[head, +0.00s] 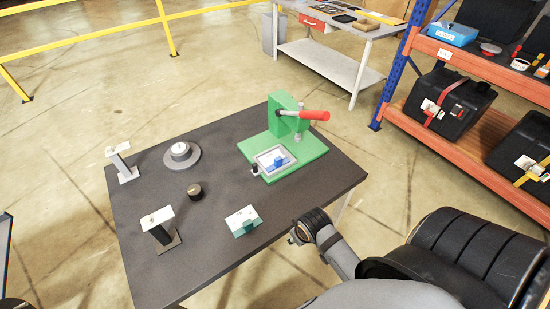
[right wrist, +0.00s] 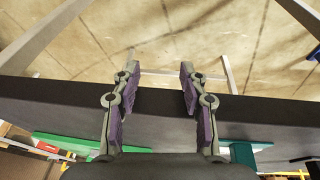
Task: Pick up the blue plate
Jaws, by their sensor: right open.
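My right gripper (head: 295,236) is beside the table's right edge, apart from the tray and nearer to me. In the right wrist view its fingers (right wrist: 159,70) are spread with nothing between them. The blue piece cannot be made out there. My left gripper is not in view.
The dark table (head: 215,240) also holds a teal block with a white top (head: 242,220), a black knob (head: 194,191), a round grey base (head: 181,156) and two white-topped stands (head: 123,163) (head: 159,227). An orange shelf (head: 480,70) stands at the right.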

